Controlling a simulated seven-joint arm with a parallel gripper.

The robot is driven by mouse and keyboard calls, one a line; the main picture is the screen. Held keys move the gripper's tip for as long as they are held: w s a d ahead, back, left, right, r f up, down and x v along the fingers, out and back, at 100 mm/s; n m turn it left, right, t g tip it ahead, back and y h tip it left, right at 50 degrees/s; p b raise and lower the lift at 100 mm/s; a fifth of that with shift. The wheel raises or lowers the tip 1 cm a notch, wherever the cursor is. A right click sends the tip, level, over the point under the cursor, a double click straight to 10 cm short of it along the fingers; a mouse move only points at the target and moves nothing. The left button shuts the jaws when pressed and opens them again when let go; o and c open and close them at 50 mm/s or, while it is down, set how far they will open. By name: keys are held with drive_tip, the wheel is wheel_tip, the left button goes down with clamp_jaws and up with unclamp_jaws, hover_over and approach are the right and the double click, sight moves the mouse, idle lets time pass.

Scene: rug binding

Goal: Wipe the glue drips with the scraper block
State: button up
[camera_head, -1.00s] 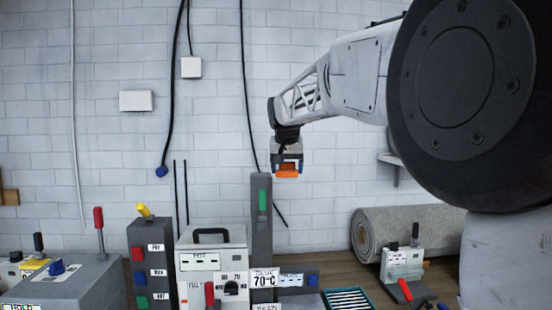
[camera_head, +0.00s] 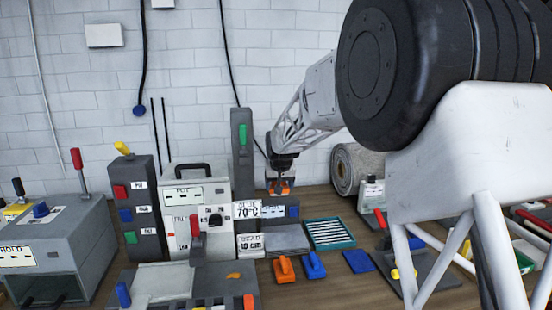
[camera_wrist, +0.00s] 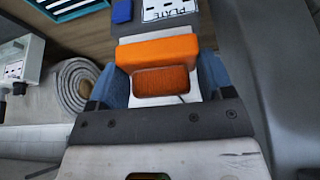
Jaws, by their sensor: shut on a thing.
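My gripper (camera_head: 281,180) hangs above the back of the bench, right of the grey tower. It is shut on an orange block (camera_head: 279,188), apparently the scraper block. In the wrist view the orange block (camera_wrist: 157,50) lies between the blue fingers, with a brown, rough-looking face towards the camera. A small orange-yellow blob (camera_head: 234,275), perhaps a glue drip, shows on the grey fixture (camera_head: 165,281) at the front. I cannot make out other drips. The held block is well away from the fixture.
An orange handled block (camera_head: 284,268), a blue one (camera_head: 314,264) and a blue pad (camera_head: 358,261) lie on the bench. A teal-rimmed slotted tray (camera_head: 330,233) lies behind them. The glue pot machine (camera_head: 190,200) and grey tower (camera_head: 242,150) stand left. A rolled rug (camera_head: 352,170) is at back.

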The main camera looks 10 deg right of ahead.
drive_tip(key=s+a+f+n+g+y, duration=0.1)
drive_tip(key=s+a+f+n+y, duration=0.25)
drive_tip(key=s+f+n, duration=0.7)
drive_tip(key=s+a+n+g, duration=0.2)
drive_tip(key=s+a+n, duration=0.2)
drive_tip(key=a, duration=0.5)
drive_tip(key=s+a+n+g+y, duration=0.1)
drive_tip(key=s+a+n, duration=0.3)
drive_tip(key=a, duration=0.5)
drive_tip(key=shift+s+a+r+g, duration=0.3)
drive_tip(key=shift+r+g, duration=0.1)
drive_tip(key=shift+f+y, duration=0.1)
drive_tip(key=shift+y, duration=0.15)
